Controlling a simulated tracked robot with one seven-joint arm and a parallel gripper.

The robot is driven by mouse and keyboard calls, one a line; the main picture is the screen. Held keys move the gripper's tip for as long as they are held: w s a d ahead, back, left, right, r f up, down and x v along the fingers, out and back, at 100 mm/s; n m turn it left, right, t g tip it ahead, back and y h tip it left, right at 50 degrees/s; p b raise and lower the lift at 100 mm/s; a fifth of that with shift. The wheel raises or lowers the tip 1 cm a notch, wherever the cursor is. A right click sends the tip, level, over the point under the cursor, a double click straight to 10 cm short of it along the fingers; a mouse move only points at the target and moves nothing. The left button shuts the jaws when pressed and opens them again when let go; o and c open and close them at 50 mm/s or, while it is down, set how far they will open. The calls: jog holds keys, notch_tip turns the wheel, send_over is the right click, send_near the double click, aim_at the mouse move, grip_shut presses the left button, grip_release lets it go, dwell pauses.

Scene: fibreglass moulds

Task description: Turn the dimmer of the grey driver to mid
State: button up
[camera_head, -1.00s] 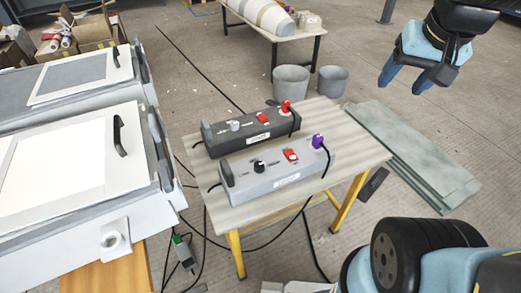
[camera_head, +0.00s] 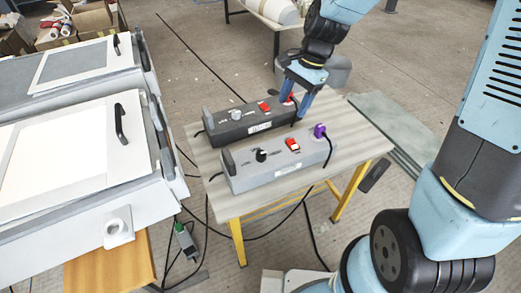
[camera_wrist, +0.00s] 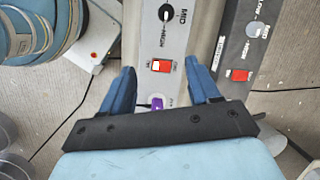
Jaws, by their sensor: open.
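The light grey driver (camera_head: 275,172) lies on the near side of a small table. Its black dimmer knob (camera_head: 261,155) sits left of a red switch (camera_head: 292,144), with a purple plug (camera_head: 320,131) at the right end. In the wrist view the knob (camera_wrist: 165,12) is at the top edge, beside printed "MID" and "HIGH"; I cannot tell its exact setting. My gripper (camera_head: 295,105) is open and empty, above the right end of the drivers. In the wrist view its blue fingers (camera_wrist: 164,86) straddle the picture of the switch and purple plug, apart from the knob.
A darker driver (camera_head: 240,126) with a grey knob, red switch and red plug lies just behind the light grey one. White-topped mould units (camera_head: 60,150) stand left of the table (camera_head: 225,205). Black cables hang from the table. Some table top is bare at right.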

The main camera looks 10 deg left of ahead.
jog(key=m+g, duration=0.1)
jog(key=m, duration=0.1)
send_near(261, 154)
jog(key=x, duration=0.8)
jog(key=shift+f, duration=0.45)
